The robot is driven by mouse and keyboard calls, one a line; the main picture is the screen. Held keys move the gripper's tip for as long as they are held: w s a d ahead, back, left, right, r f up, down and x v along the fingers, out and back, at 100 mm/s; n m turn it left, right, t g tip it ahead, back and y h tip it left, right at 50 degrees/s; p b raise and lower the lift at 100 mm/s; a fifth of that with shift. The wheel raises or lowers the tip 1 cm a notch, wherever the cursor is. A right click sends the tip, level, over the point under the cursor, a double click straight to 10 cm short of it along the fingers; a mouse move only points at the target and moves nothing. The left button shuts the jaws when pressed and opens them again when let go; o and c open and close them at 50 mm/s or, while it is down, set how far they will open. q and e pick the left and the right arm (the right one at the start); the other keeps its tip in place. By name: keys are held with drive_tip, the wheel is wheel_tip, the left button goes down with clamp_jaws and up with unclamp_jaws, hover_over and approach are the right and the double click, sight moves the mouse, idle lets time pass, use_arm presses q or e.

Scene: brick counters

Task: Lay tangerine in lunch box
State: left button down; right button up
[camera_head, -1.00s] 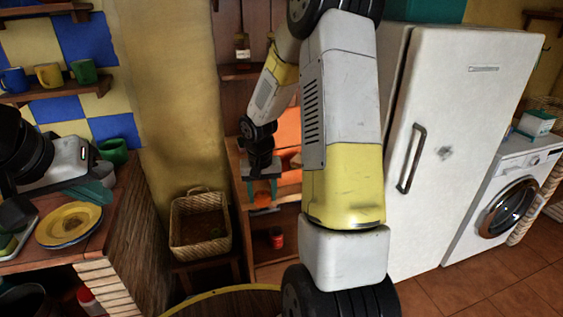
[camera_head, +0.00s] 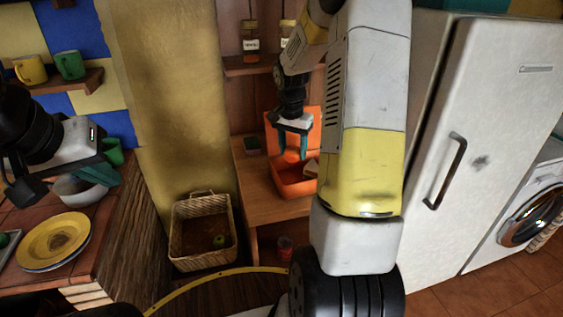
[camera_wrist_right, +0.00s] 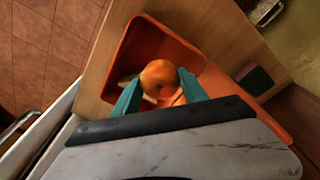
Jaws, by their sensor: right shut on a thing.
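The orange lunch box (camera_head: 288,188) stands open on a wooden shelf, its lid (camera_head: 309,118) raised at the back. My right gripper (camera_head: 292,153) is above the box, its teal fingers pointing down and shut on the tangerine (camera_head: 291,156). In the right wrist view the tangerine (camera_wrist_right: 159,77) sits between the fingertips, over the open box (camera_wrist_right: 150,33). A pale wedge-shaped item (camera_head: 311,168) lies in the box, partly hidden by my arm. My left gripper (camera_head: 103,176) is over the left counter; its jaw opening is unclear.
A wicker basket (camera_head: 181,262) stands left of the shelf. A small dark green-topped item (camera_head: 252,146) lies on the shelf left of the box. A yellow plate (camera_head: 54,241) and a white bowl (camera_head: 72,190) are on the left counter. A white fridge (camera_head: 490,120) stands at right.

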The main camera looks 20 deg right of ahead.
sight(292, 151)
wheel_tip(292, 151, down, 9)
drive_tip(key=shift+r, duration=0.15)
idle(0.4)
drive_tip(key=o, duration=1.4)
drive_tip(key=r, duration=0.7)
drive_tip(key=s+a+r, duration=0.1)
drive_tip(key=r, duration=0.3)
drive_tip(key=shift+r, duration=0.25)
drive_tip(key=s+a+r+n+t+y, duration=0.1)
drive_tip(key=s+a+r+n, duration=0.2)
drive_tip(key=s, duration=0.4)
drive_tip(key=s+a+r+n+t+y, duration=0.1)
drive_tip(key=s+a+r+n+t, duration=0.1)
drive_tip(key=s+a+r, duration=0.3)
drive_tip(key=s+a+r+n+t+y, duration=0.1)
drive_tip(key=s+a+r+n+t, duration=0.1)
drive_tip(key=s+a+r+n, duration=0.2)
drive_tip(key=shift+s+a+r+n, duration=0.1)
drive_tip(key=shift+s+r, duration=0.4)
drive_tip(key=shift+s, duration=0.65)
drive_tip(key=shift+s+r+n, duration=0.1)
drive_tip(key=shift+s+r, duration=0.4)
drive_tip(key=shift+s, duration=0.6)
drive_tip(key=shift+s+a+r+n, duration=0.1)
drive_tip(key=shift+s+r, duration=0.4)
drive_tip(key=shift+s, duration=0.65)
